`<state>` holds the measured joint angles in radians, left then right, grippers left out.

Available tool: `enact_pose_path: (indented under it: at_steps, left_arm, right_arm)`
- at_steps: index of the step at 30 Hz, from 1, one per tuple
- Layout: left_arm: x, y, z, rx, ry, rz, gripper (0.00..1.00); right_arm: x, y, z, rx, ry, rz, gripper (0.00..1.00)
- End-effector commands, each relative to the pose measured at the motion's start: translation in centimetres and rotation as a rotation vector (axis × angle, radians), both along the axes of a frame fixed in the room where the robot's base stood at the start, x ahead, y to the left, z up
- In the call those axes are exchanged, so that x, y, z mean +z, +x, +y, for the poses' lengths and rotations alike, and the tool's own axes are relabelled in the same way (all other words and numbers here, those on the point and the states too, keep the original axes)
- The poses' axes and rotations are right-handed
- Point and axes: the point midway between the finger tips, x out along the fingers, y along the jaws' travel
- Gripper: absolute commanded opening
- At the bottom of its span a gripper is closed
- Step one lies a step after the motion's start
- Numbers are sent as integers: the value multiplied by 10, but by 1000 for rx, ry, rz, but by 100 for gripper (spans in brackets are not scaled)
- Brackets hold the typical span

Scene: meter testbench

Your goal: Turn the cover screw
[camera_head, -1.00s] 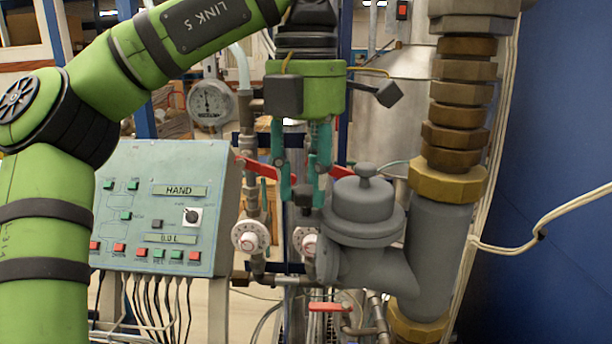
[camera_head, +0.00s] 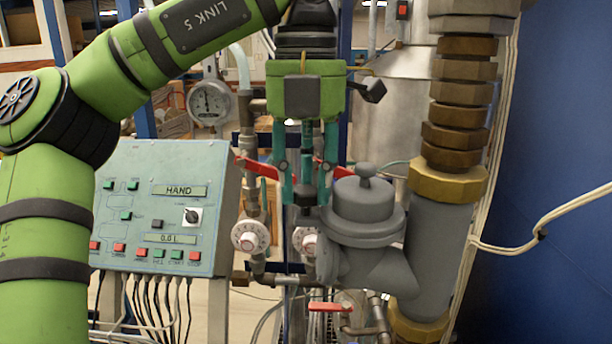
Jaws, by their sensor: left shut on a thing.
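My left gripper (camera_head: 305,197) points straight down in the middle of the view. Its two teal fingers are shut on a small dark piece, which looks like the cover screw (camera_head: 304,194). The fingertips partly hide this piece. It stands just left of the grey meter (camera_head: 365,262) with its round domed cover (camera_head: 362,198) and top knob. My right gripper is not in view.
A control panel (camera_head: 150,215) with buttons stands at left. Red-handled valves and white dials (camera_head: 250,237) sit around the fingers. A thick pipe with brass fittings (camera_head: 448,180) rises at right. A round gauge (camera_head: 209,102) is behind.

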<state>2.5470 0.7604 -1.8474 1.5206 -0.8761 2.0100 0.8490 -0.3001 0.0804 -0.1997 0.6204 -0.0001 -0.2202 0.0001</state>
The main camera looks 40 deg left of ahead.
Motion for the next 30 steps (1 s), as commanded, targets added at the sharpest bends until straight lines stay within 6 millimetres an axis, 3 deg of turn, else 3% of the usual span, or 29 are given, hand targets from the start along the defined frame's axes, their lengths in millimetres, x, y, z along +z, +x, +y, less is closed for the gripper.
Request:
enact_pose_path:
  at_steps: [4, 5, 6, 23, 30]
  left_arm:
    - [-1, 0, 0, -1, 0, 1, 0]
    - [-1, 0, 0, -1, 0, 1, 45]
    - [-1, 0, 0, -1, 0, 1, 57]
    - [0, 0, -1, -2, -2, -2, 57]
    - [13, 0, -1, -1, 1, -3, 57]
  right_arm:
    - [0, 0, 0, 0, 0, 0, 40]
    - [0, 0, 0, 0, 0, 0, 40]
    - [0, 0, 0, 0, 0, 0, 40]
    - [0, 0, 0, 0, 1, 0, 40]
    - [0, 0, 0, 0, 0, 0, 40]
